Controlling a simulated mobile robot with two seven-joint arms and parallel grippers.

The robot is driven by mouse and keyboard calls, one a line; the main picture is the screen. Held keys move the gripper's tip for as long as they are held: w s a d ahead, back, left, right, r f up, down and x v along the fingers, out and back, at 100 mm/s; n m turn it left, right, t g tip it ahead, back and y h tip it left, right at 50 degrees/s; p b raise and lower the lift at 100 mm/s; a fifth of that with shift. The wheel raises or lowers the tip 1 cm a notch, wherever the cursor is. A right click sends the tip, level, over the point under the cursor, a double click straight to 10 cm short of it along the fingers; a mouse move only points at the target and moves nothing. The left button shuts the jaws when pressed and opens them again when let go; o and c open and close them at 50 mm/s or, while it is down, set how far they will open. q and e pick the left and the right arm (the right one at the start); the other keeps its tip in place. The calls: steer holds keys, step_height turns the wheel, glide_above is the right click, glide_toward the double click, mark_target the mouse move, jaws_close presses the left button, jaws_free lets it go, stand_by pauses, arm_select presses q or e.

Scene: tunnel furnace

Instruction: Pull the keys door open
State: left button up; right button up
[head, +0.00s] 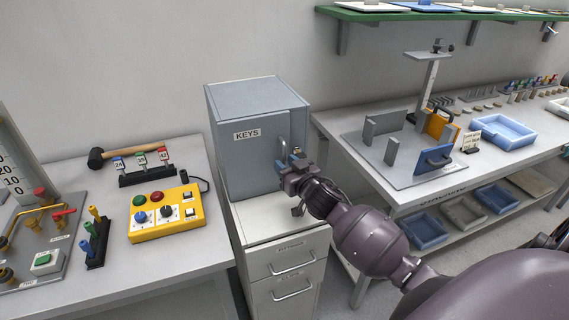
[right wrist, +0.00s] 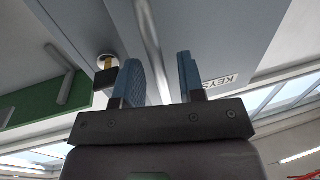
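The grey-blue keys cabinet (head: 227,108) stands on a light drawer unit, and its front door (head: 258,166) with the KEYS label looks shut. The upright bar handle (head: 282,152) is at the door's right side. My right gripper (head: 291,162) is at the handle, partly covering its lower end. In the right wrist view, the two blue fingers of the right gripper (right wrist: 158,82) are apart, with the metal handle (right wrist: 148,40) running between them. A gap shows on both sides of the bar. A round lock (right wrist: 106,61) is beside the left finger. My left gripper is not in view.
The drawer unit (head: 285,250) is below the cabinet. A left bench holds a yellow button box (head: 160,226) and a hammer (head: 130,155). The right bench holds a grey fixture (head: 376,165) and a blue tray (head: 503,130). A green shelf (head: 380,14) hangs above.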

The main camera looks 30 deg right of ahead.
steer(key=shift+w, duration=0.5)
jaws_close()
steer(key=shift+s, duration=0.15)
